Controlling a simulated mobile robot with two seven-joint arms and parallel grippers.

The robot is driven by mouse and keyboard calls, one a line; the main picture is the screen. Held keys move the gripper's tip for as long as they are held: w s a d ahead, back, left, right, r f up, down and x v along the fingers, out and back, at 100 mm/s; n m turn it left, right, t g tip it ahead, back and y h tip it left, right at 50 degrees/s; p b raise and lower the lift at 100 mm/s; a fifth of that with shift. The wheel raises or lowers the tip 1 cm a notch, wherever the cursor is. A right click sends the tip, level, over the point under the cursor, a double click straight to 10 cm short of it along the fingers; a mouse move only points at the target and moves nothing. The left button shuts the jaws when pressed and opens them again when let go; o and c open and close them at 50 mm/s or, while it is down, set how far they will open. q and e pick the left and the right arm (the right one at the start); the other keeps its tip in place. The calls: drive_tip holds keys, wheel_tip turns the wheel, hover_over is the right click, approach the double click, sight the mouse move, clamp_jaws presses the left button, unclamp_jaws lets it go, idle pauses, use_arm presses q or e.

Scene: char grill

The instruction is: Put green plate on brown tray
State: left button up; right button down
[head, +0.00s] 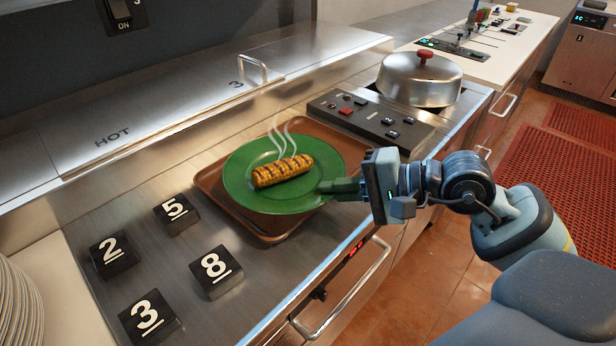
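A round green plate (240,180) carries a steaming grilled corn cob (283,170). The brown tray (282,228) lies on the steel counter directly under the plate, and much of it is hidden. Whether the plate touches the tray or hangs slightly above it, I cannot tell. My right gripper (328,188) reaches in from the right, its fingers closed on the plate's right rim. My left gripper is not in view.
Black number blocks (217,272) stand on the counter at left front. A control panel (372,118) and a domed metal lid (420,80) are behind the tray to the right. Stacked white plates (18,308) sit at the left edge. A handle (345,300) juts from the counter front.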

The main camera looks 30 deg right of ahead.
sight(313, 164)
drive_tip(key=w, duration=0.3)
drive_tip(key=w+p, duration=0.1)
drive_tip(key=w, duration=0.1)
drive_tip(key=w+a, duration=0.1)
drive_tip(key=w, duration=0.2)
drive_tip(key=shift+w+f, duration=0.25)
drive_tip(key=shift+w, duration=0.1)
drive_tip(key=shift+f+p, duration=0.35)
drive_tip(key=shift+f, duration=1.45)
drive_tip(key=shift+f, duration=0.2)
drive_tip(key=c, duration=1.9)
unclamp_jaws()
